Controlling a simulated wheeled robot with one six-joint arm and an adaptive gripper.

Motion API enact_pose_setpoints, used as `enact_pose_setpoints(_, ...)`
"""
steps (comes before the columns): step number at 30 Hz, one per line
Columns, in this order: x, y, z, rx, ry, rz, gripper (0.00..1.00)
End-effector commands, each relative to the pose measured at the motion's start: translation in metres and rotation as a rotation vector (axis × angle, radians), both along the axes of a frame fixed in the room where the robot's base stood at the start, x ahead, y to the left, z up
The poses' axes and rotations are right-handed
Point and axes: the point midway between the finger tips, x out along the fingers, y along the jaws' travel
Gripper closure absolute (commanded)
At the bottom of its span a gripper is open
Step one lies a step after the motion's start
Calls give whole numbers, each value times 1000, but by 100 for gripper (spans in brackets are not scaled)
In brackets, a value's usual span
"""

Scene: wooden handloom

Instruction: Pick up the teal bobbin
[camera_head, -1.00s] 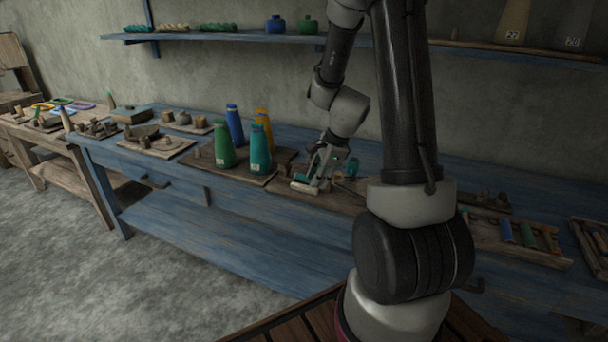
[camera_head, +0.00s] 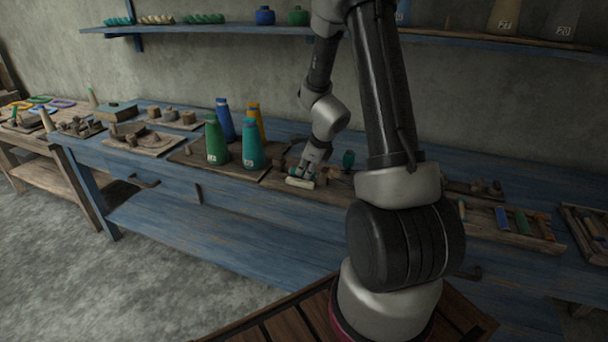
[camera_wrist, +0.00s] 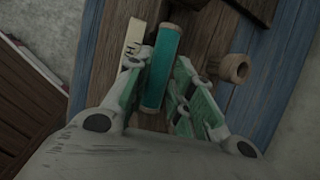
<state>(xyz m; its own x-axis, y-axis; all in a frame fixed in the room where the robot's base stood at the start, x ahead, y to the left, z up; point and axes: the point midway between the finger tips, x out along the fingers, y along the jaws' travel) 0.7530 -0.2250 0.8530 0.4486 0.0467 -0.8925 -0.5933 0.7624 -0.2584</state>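The teal bobbin (camera_wrist: 163,62) is a teal cylinder lying on brown wood in the wrist view. My gripper (camera_wrist: 158,88) is around its near part, one finger on each side. The left finger is close to the bobbin; I cannot tell whether it touches. A gap shows between the bobbin and the right finger, so the gripper is open. In the head view my gripper (camera_head: 304,176) is low over the blue bench, and I cannot make out the bobbin between its fingers.
A cream bar (camera_wrist: 134,42) lies left of the bobbin, close to the left finger. A round wooden piece (camera_wrist: 233,68) with a hole is right of the right finger. In the head view, a teal cone (camera_head: 253,147) and a green cone (camera_head: 216,141) stand left of my gripper.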

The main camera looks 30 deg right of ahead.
Motion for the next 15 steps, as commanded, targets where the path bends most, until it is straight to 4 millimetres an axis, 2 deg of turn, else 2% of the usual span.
enact_pose_setpoints(3,6,0,-12,1,1,0,77)
enact_pose_setpoints(11,7,1,-14,0,0,1,77)
enact_pose_setpoints(15,7,1,-14,0,0,1,99)
